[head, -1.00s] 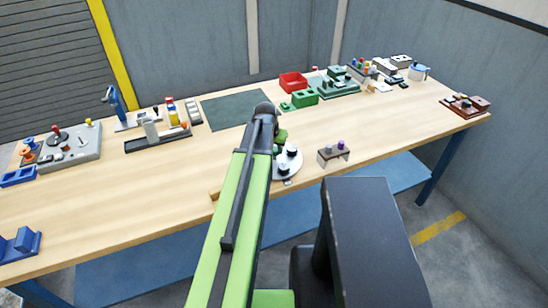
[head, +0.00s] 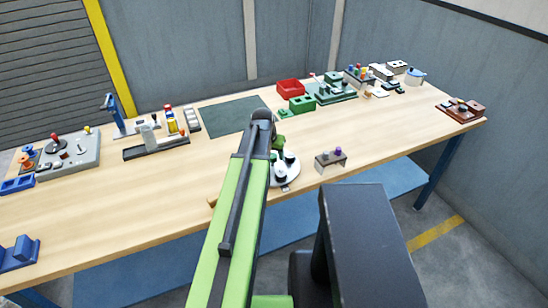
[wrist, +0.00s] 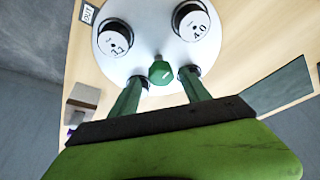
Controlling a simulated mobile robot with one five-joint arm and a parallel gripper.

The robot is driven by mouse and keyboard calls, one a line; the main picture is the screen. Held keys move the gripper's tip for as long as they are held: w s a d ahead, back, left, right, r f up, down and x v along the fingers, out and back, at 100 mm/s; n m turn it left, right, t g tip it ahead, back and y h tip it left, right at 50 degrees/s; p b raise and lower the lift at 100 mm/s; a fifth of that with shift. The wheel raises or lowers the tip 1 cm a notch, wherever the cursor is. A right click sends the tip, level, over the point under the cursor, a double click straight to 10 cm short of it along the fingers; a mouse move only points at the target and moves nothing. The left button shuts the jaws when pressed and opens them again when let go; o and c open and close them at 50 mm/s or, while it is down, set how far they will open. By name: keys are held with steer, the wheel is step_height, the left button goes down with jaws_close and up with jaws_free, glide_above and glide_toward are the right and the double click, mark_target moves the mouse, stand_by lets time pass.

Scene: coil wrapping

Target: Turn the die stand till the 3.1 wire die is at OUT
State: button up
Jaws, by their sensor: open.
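The die stand is a white round plate (wrist: 130,62) with a green hexagonal knob (wrist: 160,72) at its middle. It also shows in the head view (head: 291,176), partly hidden by my arm. In the wrist view, one die (wrist: 115,38) on the left has a small marking that looks like 3.1. Another die (wrist: 196,22) on the right reads 4.0. The OUT label (wrist: 88,14) lies just beyond the plate's edge, up and left of the left die. My gripper (wrist: 162,76) is open, with one green finger on each side of the knob; contact cannot be told.
A small brown stand (head: 331,160) with a purple-topped piece is right of the die stand. A dark green mat (head: 232,116) and a red bin (head: 290,89) lie further back.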

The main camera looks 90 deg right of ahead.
steer(key=p+v, duration=1.4)
steer(key=v, duration=0.2)
steer(key=shift+r, duration=0.25)
